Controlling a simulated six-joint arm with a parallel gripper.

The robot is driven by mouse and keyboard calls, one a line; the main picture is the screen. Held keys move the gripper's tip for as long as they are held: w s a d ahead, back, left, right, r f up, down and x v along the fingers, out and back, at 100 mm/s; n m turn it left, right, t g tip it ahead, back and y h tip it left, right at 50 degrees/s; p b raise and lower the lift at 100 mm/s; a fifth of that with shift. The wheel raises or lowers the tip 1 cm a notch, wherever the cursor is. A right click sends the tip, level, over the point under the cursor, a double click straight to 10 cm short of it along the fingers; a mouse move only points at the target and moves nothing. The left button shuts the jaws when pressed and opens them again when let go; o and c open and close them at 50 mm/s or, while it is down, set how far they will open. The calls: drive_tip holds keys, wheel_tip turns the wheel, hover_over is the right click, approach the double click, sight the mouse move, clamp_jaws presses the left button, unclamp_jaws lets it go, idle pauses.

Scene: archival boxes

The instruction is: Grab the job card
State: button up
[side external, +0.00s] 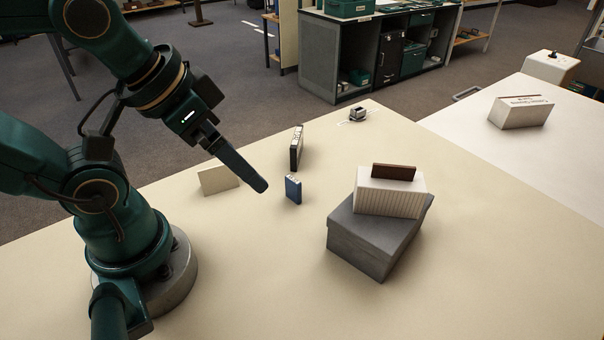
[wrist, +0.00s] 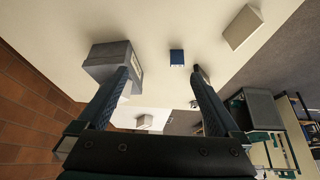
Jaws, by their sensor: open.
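No item is clearly marked as the job card. A plain cream upright piece (side external: 218,179) stands on the table left of my gripper (side external: 262,187); it also shows at the upper right of the wrist view (wrist: 243,27). A brown flat piece (side external: 393,172) sticks up from a white ribbed box (side external: 390,197), which sits on a grey lidded box (side external: 372,240); I cannot tell whether either is the card. My gripper (wrist: 162,73) is open and empty, above the table. A small blue box (side external: 293,189) stands just right of my fingertips and shows between the fingers (wrist: 177,57).
A black upright case (side external: 296,148) stands behind the blue box. A white lettered box (side external: 521,111) stands on the paler table at right. The cream table's front is clear.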

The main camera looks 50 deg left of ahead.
drive_tip(key=m+g+y, duration=0.5)
drive_tip(key=m+y, duration=0.5)
drive_tip(key=m, duration=0.2)
approach(217, 172)
drive_tip(key=s+a, duration=0.2)
drive_tip(key=a, duration=0.2)
drive_tip(key=f+m+y, duration=0.1)
drive_tip(key=m, duration=0.1)
drive_tip(key=w+f+m+t+y, duration=0.1)
drive_tip(key=m, duration=0.1)
drive_tip(key=w+f+m, duration=0.1)
drive_tip(key=m, duration=0.1)
drive_tip(key=shift+w+f+t+y, duration=0.2)
drive_tip(key=shift+t+y, duration=0.1)
drive_tip(key=shift+y, duration=0.1)
drive_tip(key=shift+s+d+f+m, duration=0.15)
drive_tip(key=shift+f+m, duration=0.2)
drive_tip(key=shift+m, duration=0.2)
drive_tip(key=shift+s+f+m, duration=0.15)
drive_tip(key=shift+f+m, duration=0.15)
drive_tip(key=shift+m, duration=0.25)
drive_tip(key=shift+y, duration=0.3)
drive_tip(key=shift+x, duration=2.5)
